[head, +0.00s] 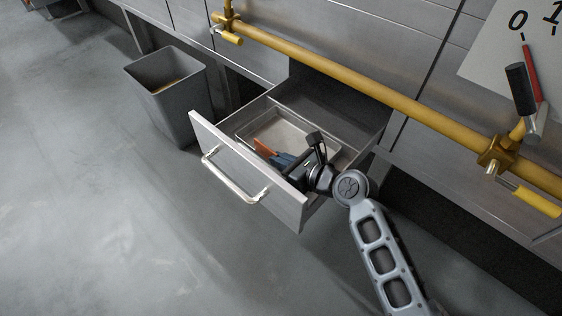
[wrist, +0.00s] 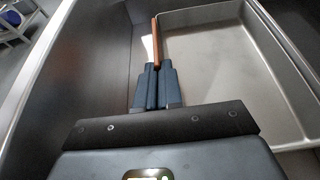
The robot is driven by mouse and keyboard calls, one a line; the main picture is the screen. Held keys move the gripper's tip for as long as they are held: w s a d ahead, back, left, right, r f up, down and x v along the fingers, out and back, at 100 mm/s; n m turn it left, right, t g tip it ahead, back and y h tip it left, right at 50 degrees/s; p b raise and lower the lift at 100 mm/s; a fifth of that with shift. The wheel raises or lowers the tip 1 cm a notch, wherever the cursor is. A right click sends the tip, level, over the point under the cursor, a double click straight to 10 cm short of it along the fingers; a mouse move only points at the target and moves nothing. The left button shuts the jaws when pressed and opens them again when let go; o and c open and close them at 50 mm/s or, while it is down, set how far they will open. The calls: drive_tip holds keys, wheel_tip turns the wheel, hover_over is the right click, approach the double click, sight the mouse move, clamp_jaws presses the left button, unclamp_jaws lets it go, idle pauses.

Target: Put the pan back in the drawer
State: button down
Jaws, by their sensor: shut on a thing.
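The pan (head: 257,124) is a shallow grey metal tray, seen inside the open drawer (head: 236,172). In the wrist view the pan (wrist: 225,60) fills the right side. My gripper (head: 276,155) reaches down into the drawer near its front panel. In the wrist view my gripper (wrist: 157,68) is shut on a thin brown strip (wrist: 156,42) at the pan's left edge, which looks like the pan's handle. I cannot tell whether the pan rests on the drawer floor or hangs just above it.
A grey bin (head: 172,100) stands left of the drawer. A yellow pipe (head: 360,88) with valves runs along the counter front above the drawer. The floor (head: 110,220) before the drawer is clear. A blue and white object (wrist: 12,22) shows at upper left in the wrist view.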

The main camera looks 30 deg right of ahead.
drive_tip(key=c, duration=1.7)
unclamp_jaws()
drive_tip(key=shift+f, duration=0.1)
drive_tip(key=o, duration=0.4)
drive_tip(key=shift+s+r, duration=0.15)
drive_tip(key=shift+r, duration=0.15)
drive_tip(key=p+v, duration=0.4)
drive_tip(key=v, duration=0.7)
drive_tip(key=shift+s, duration=0.3)
drive_tip(key=shift+d, duration=0.15)
